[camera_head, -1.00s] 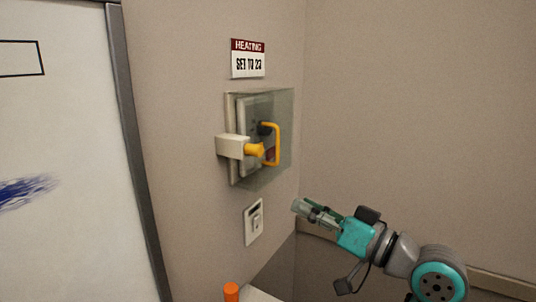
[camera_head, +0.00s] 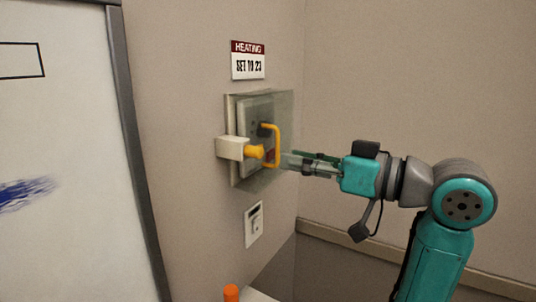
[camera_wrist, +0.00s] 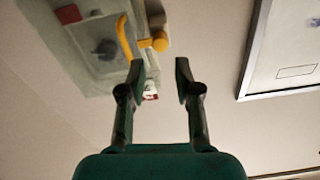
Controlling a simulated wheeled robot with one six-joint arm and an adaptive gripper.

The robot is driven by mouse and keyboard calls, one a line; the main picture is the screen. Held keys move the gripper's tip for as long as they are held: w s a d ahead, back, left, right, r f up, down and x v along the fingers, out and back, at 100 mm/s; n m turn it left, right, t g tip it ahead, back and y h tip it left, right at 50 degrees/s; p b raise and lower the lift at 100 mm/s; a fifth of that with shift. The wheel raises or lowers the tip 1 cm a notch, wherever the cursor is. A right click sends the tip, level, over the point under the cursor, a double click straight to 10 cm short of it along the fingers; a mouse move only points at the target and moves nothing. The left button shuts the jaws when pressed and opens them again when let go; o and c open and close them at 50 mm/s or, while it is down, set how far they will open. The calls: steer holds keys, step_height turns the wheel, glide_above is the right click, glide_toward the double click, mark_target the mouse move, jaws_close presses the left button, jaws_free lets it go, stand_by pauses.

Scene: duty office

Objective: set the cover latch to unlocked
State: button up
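A clear cover (camera_head: 284,115) encloses a wall control box (camera_head: 250,112), with a yellow loop handle (camera_head: 277,146) on its front. The cover latch is a cream block (camera_head: 230,147) with a yellow knob (camera_head: 254,152) at the cover's left side. My gripper (camera_head: 286,161) is at the cover's right front, close to the handle; I cannot tell whether it touches. In the wrist view my gripper (camera_wrist: 157,66) has its fingers apart with nothing between them. The yellow knob (camera_wrist: 160,42) and the handle (camera_wrist: 124,38) show beyond the fingertips. The dial behind the cover is blurred.
A sign (camera_head: 248,60) reading "HEATING SET TO 23" is above the box. A wall switch (camera_head: 254,223) is below it. A whiteboard (camera_head: 60,150) with a grey frame stands at left. An orange object (camera_head: 231,292) is at the bottom. The right wall is bare.

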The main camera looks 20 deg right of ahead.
mark_target(261, 153)
steer(key=x, duration=0.6)
steer(key=shift+w+a, duration=0.15)
jaws_close()
